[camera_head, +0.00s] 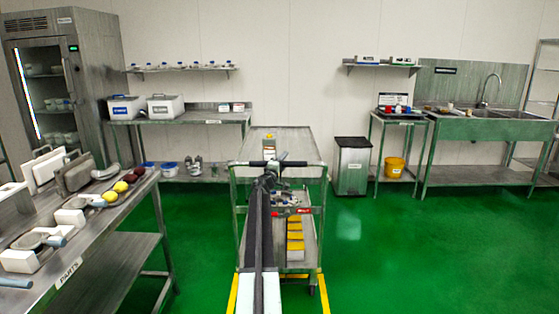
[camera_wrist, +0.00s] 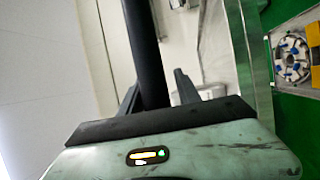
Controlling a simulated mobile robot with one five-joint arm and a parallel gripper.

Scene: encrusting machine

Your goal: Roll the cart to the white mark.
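The cart (camera_head: 288,176) is a grey metal trolley in the middle of the head view, with a black push handle (camera_head: 288,164) on its near side. My arm reaches straight out to the handle, and my gripper (camera_head: 268,170) is at it, small and partly hidden by the arm. In the wrist view, the dark handle bar (camera_wrist: 148,50) runs between the two fingers of my gripper (camera_wrist: 156,88). A gap shows between the bar and the right finger, so the gripper looks open around it. I cannot make out a white mark on the floor.
Yellow floor lines (camera_head: 323,296) flank the cart's near end. A parts table (camera_head: 100,217) stands at left, a wall bench (camera_head: 180,118) behind. A grey bin (camera_head: 352,168), a small table (camera_head: 402,120) and a sink (camera_head: 490,130) stand right. Green floor (camera_head: 420,250) is clear at right.

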